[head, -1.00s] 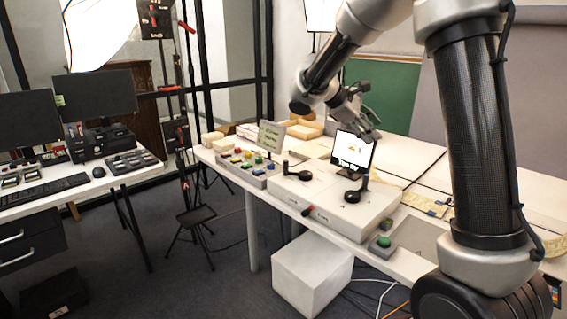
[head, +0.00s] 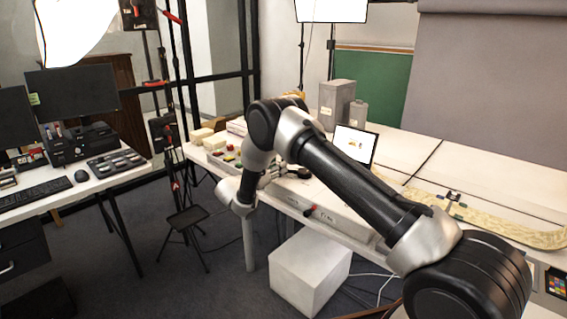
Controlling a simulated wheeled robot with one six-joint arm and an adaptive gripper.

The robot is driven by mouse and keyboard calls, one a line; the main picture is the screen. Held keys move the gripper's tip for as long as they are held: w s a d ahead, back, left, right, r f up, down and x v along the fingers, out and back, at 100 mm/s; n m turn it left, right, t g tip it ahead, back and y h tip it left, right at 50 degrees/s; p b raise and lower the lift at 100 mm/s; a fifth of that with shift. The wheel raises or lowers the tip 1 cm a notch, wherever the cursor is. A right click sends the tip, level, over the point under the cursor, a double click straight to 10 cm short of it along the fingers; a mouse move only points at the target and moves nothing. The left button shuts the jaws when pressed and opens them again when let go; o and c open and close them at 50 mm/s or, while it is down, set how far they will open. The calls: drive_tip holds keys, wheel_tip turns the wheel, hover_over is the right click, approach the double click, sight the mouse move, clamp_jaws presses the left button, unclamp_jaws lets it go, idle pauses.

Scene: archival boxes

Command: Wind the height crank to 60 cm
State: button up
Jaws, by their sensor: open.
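The second crank is hidden behind the arm. I cannot read the labels, so I cannot tell which crank sets the height.
Grey archival boxes (head: 336,104) stand behind. A long yellowish strip (head: 480,220) lies on the table at right. A white cube (head: 310,272) sits on the floor below.

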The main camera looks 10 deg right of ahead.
drive_tip(key=shift+x, duration=2.25)
clamp_jaws()
